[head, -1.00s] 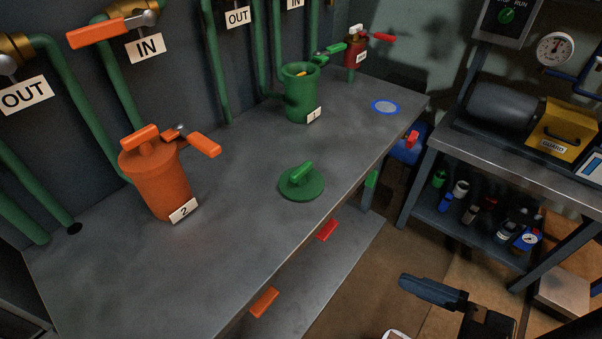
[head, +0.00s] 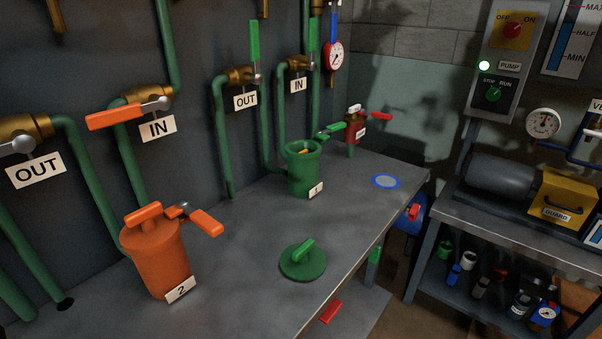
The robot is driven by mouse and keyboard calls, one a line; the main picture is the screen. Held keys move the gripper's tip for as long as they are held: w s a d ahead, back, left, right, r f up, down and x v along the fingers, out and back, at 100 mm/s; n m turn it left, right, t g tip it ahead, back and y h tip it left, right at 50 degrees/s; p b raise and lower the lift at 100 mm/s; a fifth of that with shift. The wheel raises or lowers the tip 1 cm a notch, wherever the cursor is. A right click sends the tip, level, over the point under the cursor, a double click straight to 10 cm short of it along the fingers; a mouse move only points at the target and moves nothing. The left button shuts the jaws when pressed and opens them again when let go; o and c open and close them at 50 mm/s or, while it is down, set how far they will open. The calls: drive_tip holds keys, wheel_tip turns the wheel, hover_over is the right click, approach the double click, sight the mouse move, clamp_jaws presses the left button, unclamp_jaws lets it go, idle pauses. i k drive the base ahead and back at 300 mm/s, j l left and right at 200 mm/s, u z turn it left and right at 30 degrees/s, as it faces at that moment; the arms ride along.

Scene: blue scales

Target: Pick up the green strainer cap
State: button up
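The green strainer cap (head: 303,261) lies on the grey bench top (head: 243,276), near its front edge. It is a round disc with a raised bar handle on top. Nothing covers it. The green strainer body (head: 304,172), labelled 1, stands open behind it, with something yellowish inside its mouth. My gripper is not in view now, so its state and distance from the cap do not show.
An orange strainer (head: 157,257) labelled 2 stands at the left with its cap on. A blue-rimmed disc (head: 385,181) lies at the bench's far right. A red-handled valve (head: 355,124) stands behind. Pipes line the wall. A second bench (head: 520,240) carries a yellow guard (head: 563,200).

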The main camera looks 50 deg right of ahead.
sight(306, 261)
drive_tip(key=k+j+z, duration=0.1)
drive_tip(key=z, duration=0.3)
drive_tip(key=k+j+z, duration=0.1)
drive_tip(key=j+z, duration=0.15)
drive_tip(key=z, duration=0.2)
drive_tip(key=k+j+z, duration=0.15)
drive_tip(key=z, duration=0.25)
